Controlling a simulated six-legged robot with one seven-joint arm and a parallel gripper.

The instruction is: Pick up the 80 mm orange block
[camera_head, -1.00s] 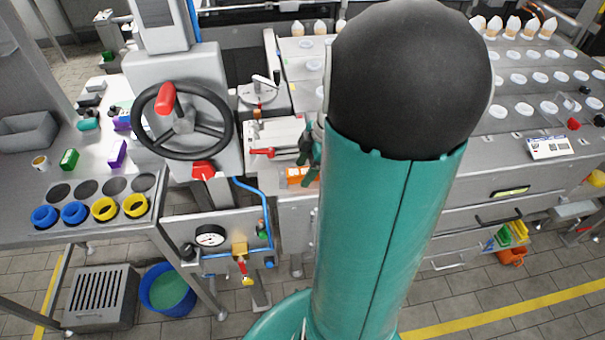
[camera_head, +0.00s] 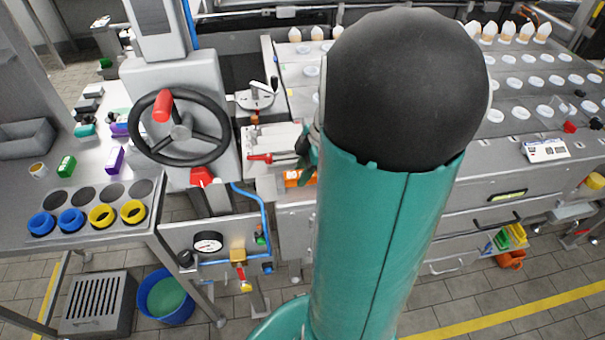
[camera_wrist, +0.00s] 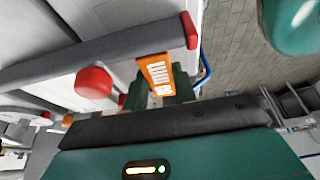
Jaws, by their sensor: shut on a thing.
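The orange block (camera_wrist: 155,74) is a flat-sided piece with white "80 mm" lettering. In the wrist view it sits between the two dark green fingers of my gripper (camera_wrist: 159,88), one on each side, and the gripper is shut on it. In the head view the orange block (camera_head: 293,179) shows at the front edge of the grey machine, left of my green arm. My gripper is mostly hidden behind my arm there; only a green part shows above the block. I cannot tell whether the block touches the surface below it.
A red-handled lever (camera_head: 260,157) is close to the left of the block. A black handwheel (camera_head: 178,127) stands further left. A panel with a gauge (camera_head: 208,242) and blue pipe is below. In the wrist view a red knob (camera_wrist: 94,82) is near the fingers.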

